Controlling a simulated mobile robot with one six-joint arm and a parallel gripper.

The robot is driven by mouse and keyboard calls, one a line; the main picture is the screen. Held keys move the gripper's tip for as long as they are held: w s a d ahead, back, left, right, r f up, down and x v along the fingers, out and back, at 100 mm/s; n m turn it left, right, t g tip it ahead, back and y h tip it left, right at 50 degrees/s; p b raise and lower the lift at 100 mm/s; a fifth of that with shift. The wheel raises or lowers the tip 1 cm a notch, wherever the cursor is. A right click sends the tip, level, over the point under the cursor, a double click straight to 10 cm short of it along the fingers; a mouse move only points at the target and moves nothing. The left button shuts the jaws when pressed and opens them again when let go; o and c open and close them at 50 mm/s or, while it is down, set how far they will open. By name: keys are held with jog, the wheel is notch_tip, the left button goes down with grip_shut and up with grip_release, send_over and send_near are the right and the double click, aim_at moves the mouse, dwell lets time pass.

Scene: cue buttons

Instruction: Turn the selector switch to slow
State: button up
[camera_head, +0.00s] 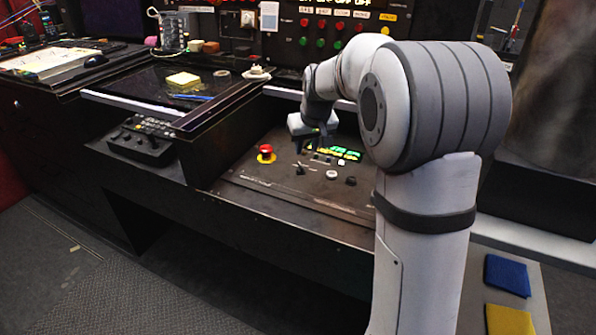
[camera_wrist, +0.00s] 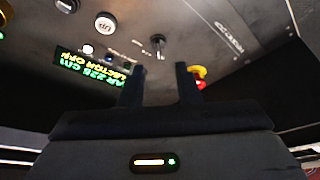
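The selector switch is a small black knob on the dark control panel, seen in the head view (camera_head: 300,169) and in the wrist view (camera_wrist: 158,42). My gripper (camera_head: 310,143) is above the panel, near its back part. In the wrist view its two dark fingers (camera_wrist: 160,70) are apart with nothing between them, and the knob shows beyond the fingertips, not touched. The marks around the knob are too small to read.
A red stop button on a yellow base (camera_head: 265,154) is left of the switch; it shows right of the fingers in the wrist view (camera_wrist: 200,77). A white round button (camera_head: 331,174) and a black knob (camera_head: 351,181) are to the right. The front panel is clear.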

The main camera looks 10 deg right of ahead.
aim_at(301, 165)
jog(key=b+x, duration=0.1)
jog(key=x, duration=0.4)
jog(key=w+b+x, duration=0.1)
jog(key=x, duration=0.4)
jog(key=shift+w+d+r, duration=0.1)
jog(key=shift+w, duration=0.1)
jog(key=shift+c, duration=0.3)
grip_shut()
